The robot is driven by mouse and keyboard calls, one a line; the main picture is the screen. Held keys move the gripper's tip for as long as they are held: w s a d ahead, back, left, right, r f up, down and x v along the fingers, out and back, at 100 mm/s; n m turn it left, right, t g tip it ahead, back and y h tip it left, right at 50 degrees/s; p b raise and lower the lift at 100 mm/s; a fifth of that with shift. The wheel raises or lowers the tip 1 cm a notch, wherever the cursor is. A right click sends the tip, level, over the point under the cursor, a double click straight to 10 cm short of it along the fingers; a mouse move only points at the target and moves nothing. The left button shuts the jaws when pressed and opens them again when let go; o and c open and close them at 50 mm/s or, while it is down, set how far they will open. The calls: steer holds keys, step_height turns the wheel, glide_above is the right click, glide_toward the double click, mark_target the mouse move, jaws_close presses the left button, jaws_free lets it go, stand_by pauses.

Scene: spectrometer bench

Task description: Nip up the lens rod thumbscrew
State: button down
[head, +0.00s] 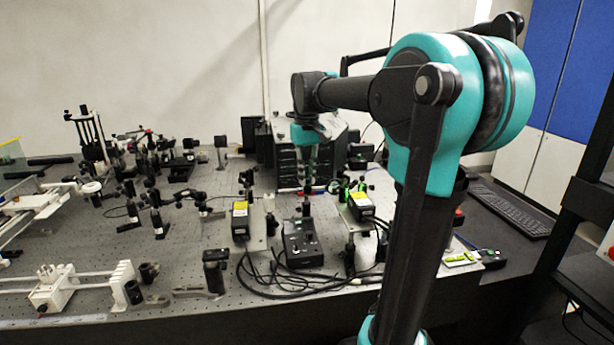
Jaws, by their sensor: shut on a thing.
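My gripper (308,182) points down over the far middle part of the optical bench, in front of the dark rack of boxes. Its fingers are small and dark in this view and are closed at a lens post, on what appears to be the lens rod thumbscrew. The thumbscrew itself is hidden between the fingers, and its shape cannot be made out. Small red and blue-green spots show beside the fingertips. A round lens mount (334,187) stands just right of the fingertips.
A black control box (302,243) with cables stands in front of the gripper. Yellow-labelled modules (240,220) (361,206) flank it on both sides. Many posts and mounts crowd the bench to the left. A keyboard (510,208) lies at the right. The perforated bench top (200,255) has bare patches at front left.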

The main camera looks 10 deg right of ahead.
mark_target(307, 179)
steer(key=m, duration=0.5)
steer(key=shift+m, duration=0.3)
steer(key=m, duration=0.5)
steer(key=shift+m, duration=0.3)
steer(key=c, duration=1.5)
jaws_free()
steer(key=shift+r, duration=0.1)
step_height(307, 179, up, 12)
